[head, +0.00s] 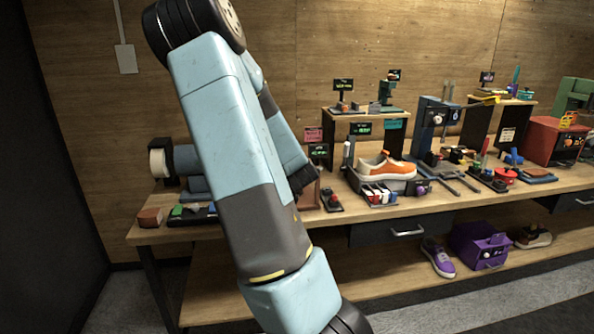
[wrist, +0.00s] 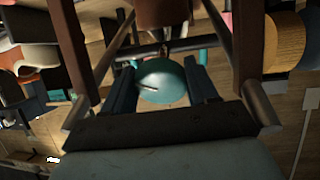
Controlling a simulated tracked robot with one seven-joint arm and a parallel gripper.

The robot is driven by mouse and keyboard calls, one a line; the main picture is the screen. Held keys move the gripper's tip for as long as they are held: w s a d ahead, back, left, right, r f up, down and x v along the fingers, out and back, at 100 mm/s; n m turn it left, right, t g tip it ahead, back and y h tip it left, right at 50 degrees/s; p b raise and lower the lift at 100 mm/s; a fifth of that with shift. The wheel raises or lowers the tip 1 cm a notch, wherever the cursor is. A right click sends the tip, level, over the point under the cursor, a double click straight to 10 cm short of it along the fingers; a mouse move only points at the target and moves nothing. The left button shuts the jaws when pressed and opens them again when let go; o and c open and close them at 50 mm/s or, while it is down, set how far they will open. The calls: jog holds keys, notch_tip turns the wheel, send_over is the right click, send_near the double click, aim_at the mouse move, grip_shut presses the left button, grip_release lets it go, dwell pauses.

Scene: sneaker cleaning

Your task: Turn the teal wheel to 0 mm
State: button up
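No reading in mm is legible. In the head view my arm covers the left bench area, and I cannot make out the wheel or the fingertips there.
The wooden bench (head: 430,205) is crowded. An orange sneaker (head: 387,167) stands right of my arm, with a dark blue press-like stand (head: 432,125) beyond it. Brown uprights (wrist: 248,45) and bars stand close around my fingers. A drawer (head: 405,231) is below the bench top.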

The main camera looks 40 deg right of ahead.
jog(key=c, duration=0.5)
jog(key=shift+c, duration=0.2)
jog(key=shift+n, duration=0.4)
jog(key=n+t, duration=0.1)
jog(key=n, duration=0.4)
jog(key=shift+d+y, duration=0.1)
jog(key=shift+y, duration=0.2)
jog(key=n, duration=0.3)
jog(key=n+y, duration=0.1)
jog(key=n, duration=0.3)
jog(key=shift+r+t+y, duration=0.1)
jog(key=shift+t+y, duration=0.2)
jog(key=shift+t, duration=0.1)
jog(key=n, duration=0.3)
jog(key=n+y, duration=0.1)
jog(key=n, duration=0.3)
jog(key=shift+w+y, duration=0.1)
jog(key=shift+y, duration=0.2)
jog(key=n, duration=0.6)
jog(key=shift+a+g+y, duration=0.2)
jog(key=shift+g+y, duration=0.2)
jog(key=shift+n, duration=0.3)
